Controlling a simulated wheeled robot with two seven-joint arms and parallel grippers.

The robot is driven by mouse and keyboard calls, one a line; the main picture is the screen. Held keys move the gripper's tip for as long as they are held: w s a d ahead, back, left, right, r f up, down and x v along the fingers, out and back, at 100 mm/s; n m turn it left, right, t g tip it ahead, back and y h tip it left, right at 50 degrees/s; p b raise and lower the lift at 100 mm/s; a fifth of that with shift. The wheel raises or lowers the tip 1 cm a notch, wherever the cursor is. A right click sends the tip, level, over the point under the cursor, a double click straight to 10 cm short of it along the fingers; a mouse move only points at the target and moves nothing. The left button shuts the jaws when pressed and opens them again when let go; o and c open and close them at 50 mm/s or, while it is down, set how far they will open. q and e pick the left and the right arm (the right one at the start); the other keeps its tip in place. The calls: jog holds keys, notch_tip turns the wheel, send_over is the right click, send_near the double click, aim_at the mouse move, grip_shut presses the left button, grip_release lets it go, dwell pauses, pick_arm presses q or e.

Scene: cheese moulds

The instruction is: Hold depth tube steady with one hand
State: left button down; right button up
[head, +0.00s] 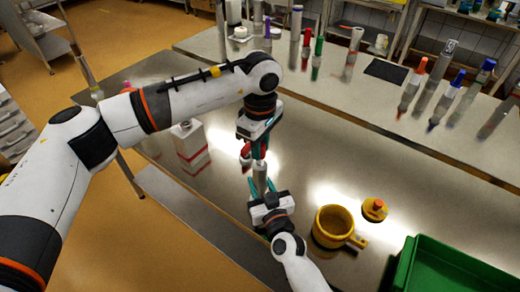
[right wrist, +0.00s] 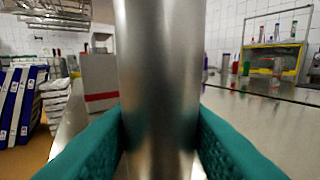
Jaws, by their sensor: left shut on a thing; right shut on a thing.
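The depth tube (head: 260,172) is a plain grey metal cylinder standing upright above the steel table. In the right wrist view the tube (right wrist: 160,80) fills the middle, its top and bottom out of frame. My right gripper (head: 262,187) comes from the front and is shut around the tube, with a teal finger on each side in the right wrist view (right wrist: 160,135). My left gripper (head: 254,152) points down just above the tube. It is shut on a small red thing (head: 246,150), mostly hidden by the fingers; I cannot tell whether it touches the tube.
A yellow mug (head: 334,223) and a yellow lid with an orange knob (head: 375,208) are right of my right gripper. A green crate (head: 405,262) is at the front right. A white carton with a red stripe (head: 189,140) stands left. Several bottles line the back counter.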

pick_arm(q)
jog(key=c, duration=1.2)
grip_release()
notch_tip(320, 180, up, 12)
